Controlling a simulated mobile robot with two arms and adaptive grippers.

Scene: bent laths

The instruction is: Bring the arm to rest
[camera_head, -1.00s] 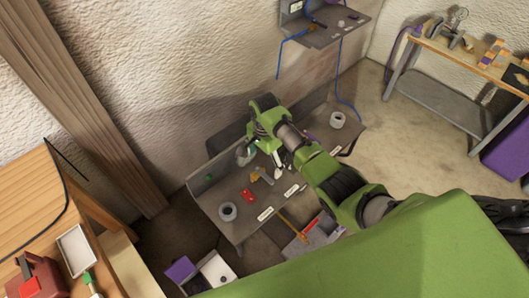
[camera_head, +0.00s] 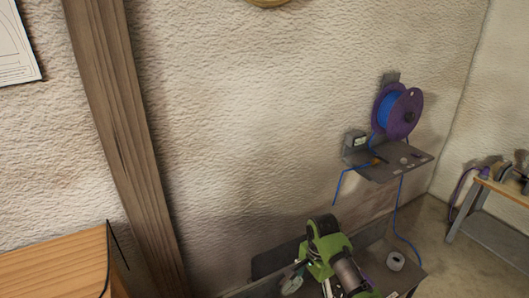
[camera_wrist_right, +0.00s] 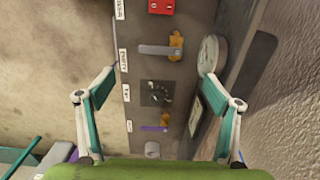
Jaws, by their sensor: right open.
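My right arm (camera_head: 345,270), green with dark joints, reaches over the grey bench (camera_head: 375,250) at the bottom of the head view. Its lower part is cut off by the frame edge. In the right wrist view my right gripper (camera_wrist_right: 156,90) is open, with its two teal-padded fingers wide apart and nothing between them touching either pad. It hangs above the grey bench top (camera_wrist_right: 130,75). My left gripper is not in view.
Below the fingers lie a red block (camera_wrist_right: 160,6), a grey lath (camera_wrist_right: 155,50), a dark square (camera_wrist_right: 157,94) and a purple lath (camera_wrist_right: 155,128). A purple spool (camera_head: 398,110) hangs above a wall shelf (camera_head: 390,165). A wooden table (camera_head: 60,265) stands left.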

